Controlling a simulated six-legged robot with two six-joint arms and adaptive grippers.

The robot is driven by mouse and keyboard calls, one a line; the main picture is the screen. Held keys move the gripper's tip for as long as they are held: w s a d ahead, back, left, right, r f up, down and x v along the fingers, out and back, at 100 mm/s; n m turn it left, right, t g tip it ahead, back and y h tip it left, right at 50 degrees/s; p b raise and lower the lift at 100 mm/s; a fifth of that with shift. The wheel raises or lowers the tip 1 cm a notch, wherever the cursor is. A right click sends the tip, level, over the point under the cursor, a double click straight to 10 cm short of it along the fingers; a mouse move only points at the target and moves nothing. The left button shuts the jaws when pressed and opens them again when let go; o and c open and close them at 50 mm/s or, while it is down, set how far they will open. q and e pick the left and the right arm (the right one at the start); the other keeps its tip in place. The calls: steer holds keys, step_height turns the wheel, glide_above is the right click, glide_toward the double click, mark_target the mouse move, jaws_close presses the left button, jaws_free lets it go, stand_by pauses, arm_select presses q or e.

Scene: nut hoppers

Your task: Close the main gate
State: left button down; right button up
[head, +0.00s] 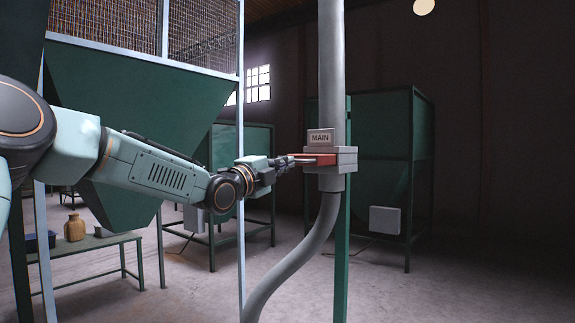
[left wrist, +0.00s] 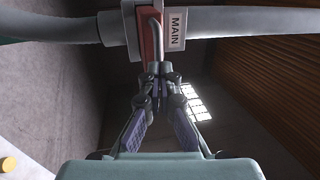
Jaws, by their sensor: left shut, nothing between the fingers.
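The main gate (head: 346,159) is a grey box around a grey vertical pipe, with a "MAIN" label (head: 320,137) on top. A red slide plate (head: 318,159) shows at its left side and sticks out a little. In the left wrist view the red plate (left wrist: 150,42) carries a bent metal handle (left wrist: 157,36) pointing toward my gripper. My left gripper (head: 288,161) is level with the plate, just left of it. Its fingers (left wrist: 158,76) are shut with nothing between them, tips at the handle; I cannot tell whether they touch. My right gripper is not in view.
The pipe (head: 310,242) bends down to the lower left below the gate. A green hopper (head: 140,110) with a mesh top stands at left behind my arm. A green bench (head: 95,242) holds a tan jar (head: 74,228). Another green hopper (head: 385,125) stands behind the gate. Floor at right is clear.

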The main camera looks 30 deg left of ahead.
arm_select(q)
steer(key=x, duration=0.2)
steer(key=p+x, duration=0.1)
steer(key=x, duration=0.1)
steer(key=f+p+x, duration=0.1)
steer(key=x, duration=0.2)
steer(key=shift+w+a, duration=0.1)
steer(key=shift+w, duration=0.1)
steer(key=shift+w+f, duration=0.1)
stand_by(0.3)
steer(key=shift+w, duration=0.1)
steer(key=shift+f, duration=0.2)
